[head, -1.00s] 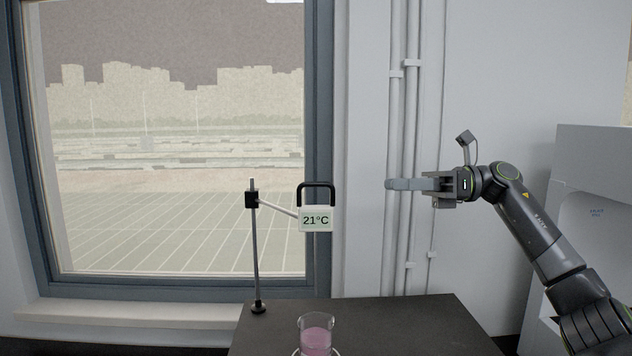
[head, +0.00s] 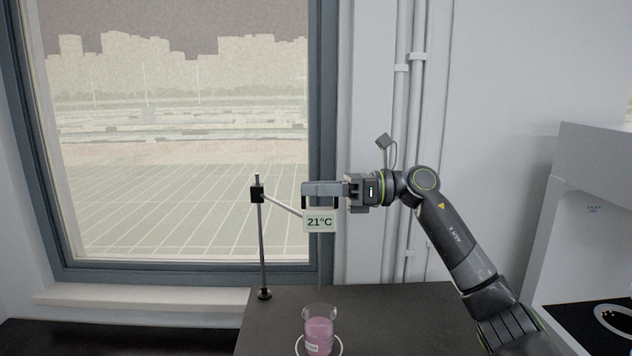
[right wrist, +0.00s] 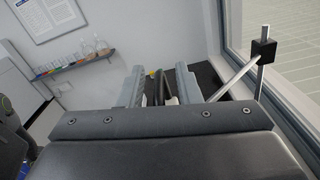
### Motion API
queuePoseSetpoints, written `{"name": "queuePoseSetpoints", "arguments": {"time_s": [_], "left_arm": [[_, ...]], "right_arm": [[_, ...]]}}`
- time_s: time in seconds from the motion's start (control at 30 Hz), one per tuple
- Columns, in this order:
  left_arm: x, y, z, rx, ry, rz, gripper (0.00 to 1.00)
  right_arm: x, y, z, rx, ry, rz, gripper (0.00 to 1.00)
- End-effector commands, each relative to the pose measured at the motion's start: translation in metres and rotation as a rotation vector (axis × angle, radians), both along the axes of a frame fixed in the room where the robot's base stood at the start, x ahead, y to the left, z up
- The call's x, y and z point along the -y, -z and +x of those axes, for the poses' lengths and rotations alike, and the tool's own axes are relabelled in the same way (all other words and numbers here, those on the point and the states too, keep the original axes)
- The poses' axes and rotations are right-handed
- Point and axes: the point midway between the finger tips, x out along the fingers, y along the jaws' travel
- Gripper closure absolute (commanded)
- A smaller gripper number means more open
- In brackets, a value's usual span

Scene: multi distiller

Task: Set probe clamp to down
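The probe clamp's white display box (head: 320,221) reads 21°C and hangs from a white arm fixed to a black block (head: 257,194) high on a metal stand rod (head: 262,245). Its black handle (right wrist: 159,88) stands on top, partly hidden by my gripper in the head view. My right gripper (head: 322,189) is at the handle. In the right wrist view, its two fingers (right wrist: 158,88) are apart with the handle between them and gaps beside it. A beaker of pink liquid (head: 318,331) stands below the box. My left gripper is not in view.
The stand and beaker are on a dark table (head: 390,320). A window (head: 180,200) lies behind the stand, with pipes (head: 400,120) on the wall to its right. A white machine (head: 590,220) stands at the right.

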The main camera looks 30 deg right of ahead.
Motion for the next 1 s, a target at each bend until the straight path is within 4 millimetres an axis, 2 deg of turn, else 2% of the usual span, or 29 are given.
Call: {"name": "queuePoseSetpoints", "arguments": {"time_s": [0.27,0.53,0.83,1.0], "left_arm": [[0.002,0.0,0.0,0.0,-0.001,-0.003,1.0],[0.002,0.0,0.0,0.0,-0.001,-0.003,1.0],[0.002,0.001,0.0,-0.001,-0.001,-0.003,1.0],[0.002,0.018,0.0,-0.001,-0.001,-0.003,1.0]], "right_arm": [[-0.002,0.0,0.001,0.0,0.0,0.0,0.69],[-0.002,0.0,0.0,0.0,-0.001,0.0,1.0],[-0.002,0.001,0.0,0.0,-0.001,0.0,1.0],[-0.002,0.02,0.0,-0.001,-0.002,0.001,1.0]]}}
